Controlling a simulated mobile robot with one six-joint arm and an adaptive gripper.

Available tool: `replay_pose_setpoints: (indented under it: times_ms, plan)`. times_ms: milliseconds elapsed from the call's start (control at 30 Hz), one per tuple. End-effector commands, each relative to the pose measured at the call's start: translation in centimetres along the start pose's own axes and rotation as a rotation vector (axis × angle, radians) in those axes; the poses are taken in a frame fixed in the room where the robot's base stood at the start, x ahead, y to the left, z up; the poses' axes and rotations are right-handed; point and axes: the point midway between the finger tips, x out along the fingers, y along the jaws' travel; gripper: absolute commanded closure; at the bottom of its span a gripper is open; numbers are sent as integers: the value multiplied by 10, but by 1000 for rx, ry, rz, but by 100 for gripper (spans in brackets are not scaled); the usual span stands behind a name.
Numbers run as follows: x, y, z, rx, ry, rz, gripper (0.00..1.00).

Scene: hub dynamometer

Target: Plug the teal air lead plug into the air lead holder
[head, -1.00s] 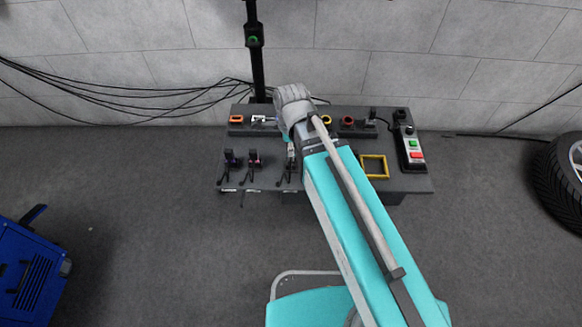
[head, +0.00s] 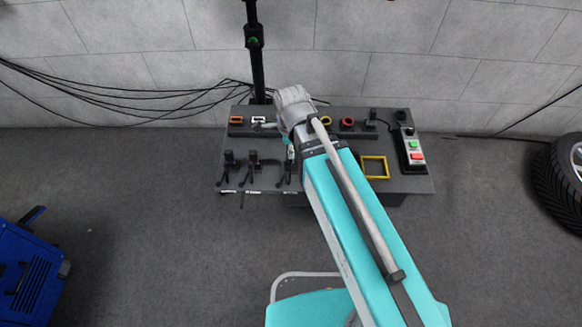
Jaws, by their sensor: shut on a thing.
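My gripper (head: 289,147) is a small shape below my grey wrist, mostly hidden by the wrist and arm. It is shut on what looks like the teal air lead plug (head: 291,153), a tiny pale teal patch at the left edge of my arm. The plug appears just above or at the third dark holder (head: 287,178) on the bench's front edge, which I take for the air lead holder. I cannot tell whether plug and holder touch, or how the plug is tilted.
The grey bench (head: 325,185) carries two dark plugs in front holders (head: 229,160) at left, and a row of coloured sockets (head: 347,122) behind. A yellow frame (head: 374,167) and a button box (head: 411,150) stand at right. A black post (head: 257,70) rises behind.

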Motion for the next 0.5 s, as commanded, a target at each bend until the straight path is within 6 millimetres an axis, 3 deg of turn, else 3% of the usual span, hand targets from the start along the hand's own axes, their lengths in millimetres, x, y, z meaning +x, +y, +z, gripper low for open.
replay_pose_setpoints:
  times_ms: [500]
  plan:
    - [12, 0, 0, 0, 0, 0, 100]
